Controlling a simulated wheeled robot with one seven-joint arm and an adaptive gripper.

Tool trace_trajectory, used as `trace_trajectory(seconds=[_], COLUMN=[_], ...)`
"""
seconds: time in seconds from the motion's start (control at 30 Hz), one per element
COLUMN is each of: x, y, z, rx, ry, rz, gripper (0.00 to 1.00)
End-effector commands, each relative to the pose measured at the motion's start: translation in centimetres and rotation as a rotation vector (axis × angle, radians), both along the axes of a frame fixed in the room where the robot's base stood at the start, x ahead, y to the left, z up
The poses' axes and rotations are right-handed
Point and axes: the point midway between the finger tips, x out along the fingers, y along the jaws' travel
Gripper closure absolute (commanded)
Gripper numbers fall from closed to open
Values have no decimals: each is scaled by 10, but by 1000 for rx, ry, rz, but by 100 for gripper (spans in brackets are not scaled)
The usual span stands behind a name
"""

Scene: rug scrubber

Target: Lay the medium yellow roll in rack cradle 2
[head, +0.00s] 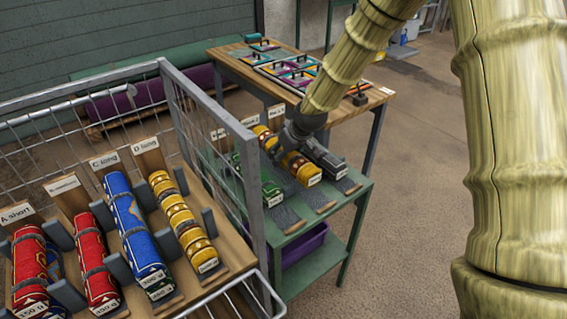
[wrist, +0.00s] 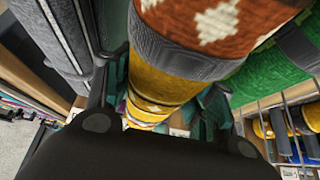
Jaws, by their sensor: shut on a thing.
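The medium yellow roll (head: 301,168) has brown-orange patterned bands and a white end label. My gripper (head: 283,146) is shut around its middle and hides part of it. In the wrist view the yellow roll (wrist: 162,88) runs between the two fingers (wrist: 165,115), with a grey band and a white-diamond pattern. The roll lines up with the middle cradle of the rack (head: 318,200) on the green stand, between a green roll and a grey roll. I cannot tell whether it rests fully on the cradle.
A green roll (head: 268,188) lies in the left cradle and a grey roll (head: 324,158) in the right one. A wire cart (head: 167,110) with red, blue and yellow rolls stands at left. A wooden table (head: 340,105) with coloured samples stands behind. The floor at right is clear.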

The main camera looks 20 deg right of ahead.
Motion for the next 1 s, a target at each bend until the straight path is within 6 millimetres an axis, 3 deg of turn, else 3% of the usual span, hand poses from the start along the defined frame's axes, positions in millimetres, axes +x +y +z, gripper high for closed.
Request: trace_trajectory(seconds=[0.3, 0.7, 0.73, 0.8, 0.83, 1.0], x=[-1, -1, -1, -1, -1, -1], y=[-1, -1, -1, -1, -1, -1], z=[-34, -39, -39, -39, -39, -39], rx=[0, 0, 0, 0, 0, 0], ry=[2, 1, 1, 1, 1, 1], rz=[-1, -1, -1, -1, -1, -1], gripper=[74, 74, 42, 29, 24, 24])
